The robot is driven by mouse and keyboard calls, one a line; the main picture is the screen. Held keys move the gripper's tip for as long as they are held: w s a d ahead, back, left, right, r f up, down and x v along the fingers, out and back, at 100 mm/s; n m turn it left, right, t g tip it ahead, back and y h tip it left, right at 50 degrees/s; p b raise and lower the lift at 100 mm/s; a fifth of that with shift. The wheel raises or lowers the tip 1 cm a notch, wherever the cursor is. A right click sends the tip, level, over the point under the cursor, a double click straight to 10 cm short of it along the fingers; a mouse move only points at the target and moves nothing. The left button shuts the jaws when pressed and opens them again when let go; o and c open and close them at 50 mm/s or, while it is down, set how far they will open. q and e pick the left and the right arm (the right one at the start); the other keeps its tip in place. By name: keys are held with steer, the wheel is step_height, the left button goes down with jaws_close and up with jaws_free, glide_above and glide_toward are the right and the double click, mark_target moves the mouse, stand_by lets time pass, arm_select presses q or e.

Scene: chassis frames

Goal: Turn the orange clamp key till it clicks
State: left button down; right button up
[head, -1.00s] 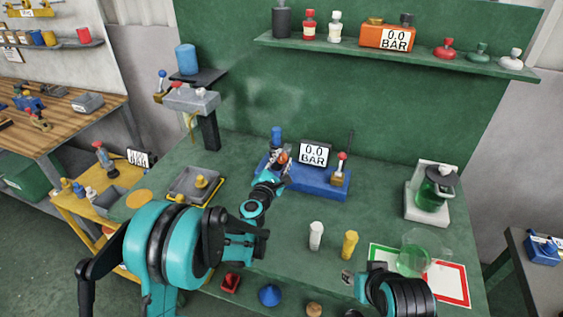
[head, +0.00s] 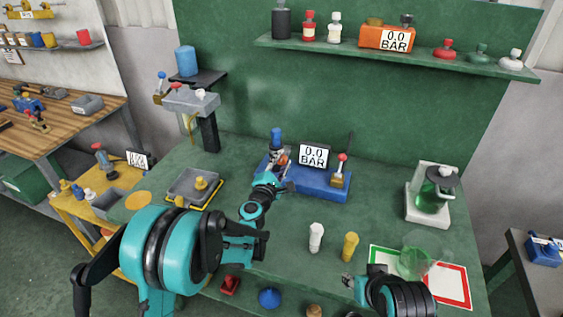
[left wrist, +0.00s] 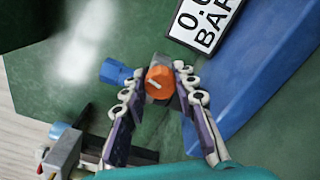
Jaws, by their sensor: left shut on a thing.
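The orange clamp key (left wrist: 160,82) shows between the fingertips of my left gripper in the left wrist view, with a pale mark on its face. My left gripper (left wrist: 160,90) is shut on it. A blue-capped part (head: 276,136) stands just behind. My right gripper (head: 348,284) is low in the head view, near the table's front; its finger gap is hard to make out.
The blue base (head: 320,183) carries a 0.0 BAR display (head: 314,155) and a red-tipped lever (head: 341,166). White (head: 316,237) and yellow (head: 350,245) cylinders stand in front. A green-filled beaker (head: 414,260) stands on a red-and-green-edged mat (head: 455,285) at right.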

arm_select(q)
steer(key=c, duration=1.2)
jaws_free()
steer(key=v, duration=1.2)
